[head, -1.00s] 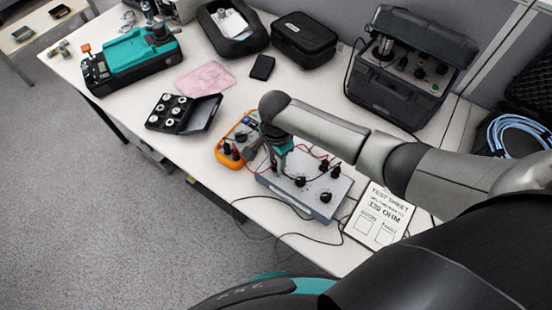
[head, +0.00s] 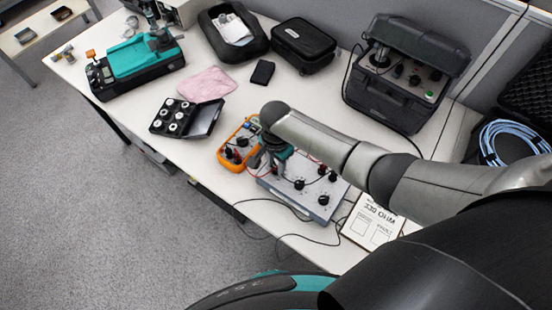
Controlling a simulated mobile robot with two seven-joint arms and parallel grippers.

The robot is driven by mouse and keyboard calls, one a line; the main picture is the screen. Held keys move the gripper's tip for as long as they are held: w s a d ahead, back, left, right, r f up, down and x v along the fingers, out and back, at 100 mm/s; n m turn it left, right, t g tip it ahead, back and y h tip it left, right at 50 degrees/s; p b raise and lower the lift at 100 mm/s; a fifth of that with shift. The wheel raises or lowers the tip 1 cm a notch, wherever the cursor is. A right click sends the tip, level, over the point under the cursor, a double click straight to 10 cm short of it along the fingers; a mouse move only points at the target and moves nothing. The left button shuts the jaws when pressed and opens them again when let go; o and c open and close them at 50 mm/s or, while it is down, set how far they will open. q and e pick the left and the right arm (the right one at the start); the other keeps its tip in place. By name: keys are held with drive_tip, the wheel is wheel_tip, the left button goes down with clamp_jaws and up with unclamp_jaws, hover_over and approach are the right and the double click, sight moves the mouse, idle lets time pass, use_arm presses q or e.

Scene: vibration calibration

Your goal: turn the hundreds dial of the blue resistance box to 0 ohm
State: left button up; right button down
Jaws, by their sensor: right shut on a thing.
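The blue resistance box (head: 318,211) lies near the front edge of the table, with a grey top panel. Black dials show on it, one near the middle (head: 299,184) and one nearer the front right (head: 324,199). My right gripper (head: 274,174) points down over the left end of the box. It is shut on a dial there, which the fingers and wrist hide. I take this to be the hundreds dial; its markings and setting cannot be read. My left gripper is not in view.
An orange multimeter (head: 226,156) with leads stands close left of my gripper. A case of weights (head: 205,119), pink cloth (head: 207,84) and dark equipment case (head: 390,105) stand further back.

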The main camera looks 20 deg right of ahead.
drive_tip(key=shift+s+r+n+p, duration=0.2)
drive_tip(key=shift+n+p, duration=0.4)
drive_tip(key=shift+p, duration=0.25)
drive_tip(key=shift+w+f+n+p, duration=0.1)
drive_tip(key=shift+n+p, duration=0.4)
drive_tip(key=shift+n, duration=0.2)
drive_tip(key=n+p, duration=0.1)
drive_tip(key=n, duration=0.2)
drive_tip(key=shift+n, duration=0.3)
drive_tip(key=n, duration=0.4)
drive_tip(key=shift+f+p, duration=0.1)
drive_tip(key=shift+p, duration=0.2)
drive_tip(key=shift+n, duration=0.3)
drive_tip(key=c, duration=0.6)
unclamp_jaws()
drive_tip(key=shift+w, duration=0.1)
